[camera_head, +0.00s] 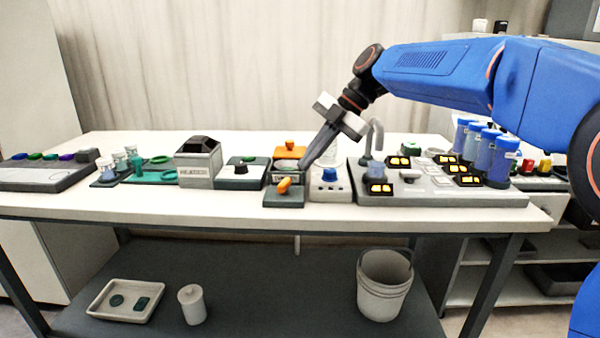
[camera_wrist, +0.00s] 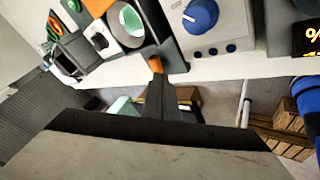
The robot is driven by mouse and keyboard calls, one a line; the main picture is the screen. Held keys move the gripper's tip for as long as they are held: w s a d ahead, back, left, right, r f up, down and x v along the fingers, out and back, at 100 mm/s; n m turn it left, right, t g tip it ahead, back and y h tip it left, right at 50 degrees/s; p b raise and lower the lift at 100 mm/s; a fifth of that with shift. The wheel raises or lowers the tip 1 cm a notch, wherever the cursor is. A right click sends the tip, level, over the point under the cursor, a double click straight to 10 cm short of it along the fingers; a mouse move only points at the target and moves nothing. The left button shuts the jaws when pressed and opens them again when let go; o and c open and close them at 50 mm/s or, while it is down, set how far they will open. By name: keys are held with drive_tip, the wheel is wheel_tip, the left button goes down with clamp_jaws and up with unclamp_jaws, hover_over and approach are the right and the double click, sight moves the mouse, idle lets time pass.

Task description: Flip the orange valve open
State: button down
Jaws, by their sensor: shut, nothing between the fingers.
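The orange valve (camera_head: 284,187) sits on a small dark base at the front of the bench, before a dark-walled cup holder (camera_head: 271,178). Its short handle lies at a slant in the head view. My gripper (camera_head: 304,166) is shut and empty, reaching down from the upper right to just above and right of the valve. In the wrist view an orange piece (camera_wrist: 155,64), likely the valve handle, shows right at the tip of my dark fingers (camera_wrist: 160,80), which hide part of it. I cannot tell whether they touch.
A white box with a blue knob (camera_head: 329,174) stands close on the right; its knob also shows in the wrist view (camera_wrist: 201,15). A grey panel (camera_head: 450,195) with blue cylinders fills the right.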

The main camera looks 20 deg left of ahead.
drive_tip(key=d+v, duration=0.1)
drive_tip(key=v, duration=1.2)
drive_tip(key=shift+w+f, duration=0.2)
drive_tip(key=shift+f, duration=0.25)
